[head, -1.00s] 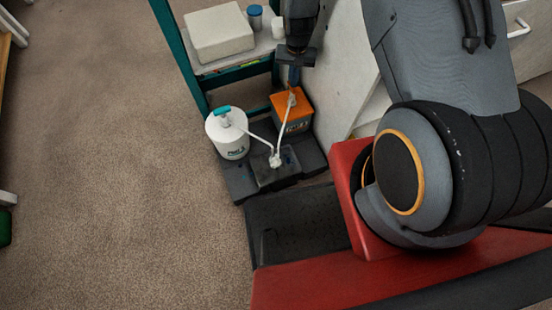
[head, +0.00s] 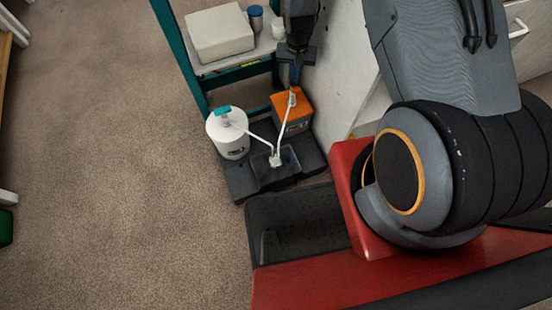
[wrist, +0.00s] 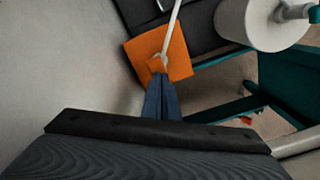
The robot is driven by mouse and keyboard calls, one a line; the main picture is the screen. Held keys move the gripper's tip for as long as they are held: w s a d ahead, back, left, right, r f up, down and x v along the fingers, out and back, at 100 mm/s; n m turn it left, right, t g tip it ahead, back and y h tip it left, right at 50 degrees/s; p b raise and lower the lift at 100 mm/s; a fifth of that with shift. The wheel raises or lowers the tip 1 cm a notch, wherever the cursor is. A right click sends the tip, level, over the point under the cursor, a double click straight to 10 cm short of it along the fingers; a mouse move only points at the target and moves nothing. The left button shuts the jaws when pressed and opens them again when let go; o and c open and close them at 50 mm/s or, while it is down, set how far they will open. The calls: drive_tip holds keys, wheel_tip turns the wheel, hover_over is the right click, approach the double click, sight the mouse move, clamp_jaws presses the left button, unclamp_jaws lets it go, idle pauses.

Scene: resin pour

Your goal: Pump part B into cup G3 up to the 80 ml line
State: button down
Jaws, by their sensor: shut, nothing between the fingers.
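Two pump containers stand on a low dark base (head: 240,185): a white round one (head: 229,142) with a teal pump head, and an orange-topped one (head: 297,125). Their labels are too small to read surely. My gripper (head: 294,82) points down over the orange-topped container, shut and empty, its tips at its pump head. In the wrist view my gripper (wrist: 160,80) meets the orange pump head (wrist: 157,64); whether it presses is unclear. White spouts from both containers meet over a small whitish shape (head: 277,160), perhaps the cup. Its marks and fill level cannot be made out.
A teal-framed cart (head: 188,75) behind carries a pale box (head: 219,35), a blue-lidded jar (head: 255,18) and a white cup (head: 279,28). A pale panel (head: 342,60) stands close right of my gripper. Carpet at left is clear.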

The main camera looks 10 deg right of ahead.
drive_tip(key=shift+f+b, duration=0.4)
drive_tip(key=shift+f, duration=0.45)
drive_tip(key=shift+r, duration=0.1)
drive_tip(key=shift+r+p, duration=0.8)
drive_tip(key=shift+r, duration=0.45)
drive_tip(key=shift+f+b, duration=0.5)
drive_tip(key=shift+f, duration=0.45)
drive_tip(key=shift+r+p, duration=0.55)
drive_tip(key=shift+r, duration=0.35)
wheel_tip(320, 180, up, 6)
drive_tip(key=p, duration=0.3)
drive_tip(key=shift+p, duration=0.3)
drive_tip(key=shift+r, duration=0.15)
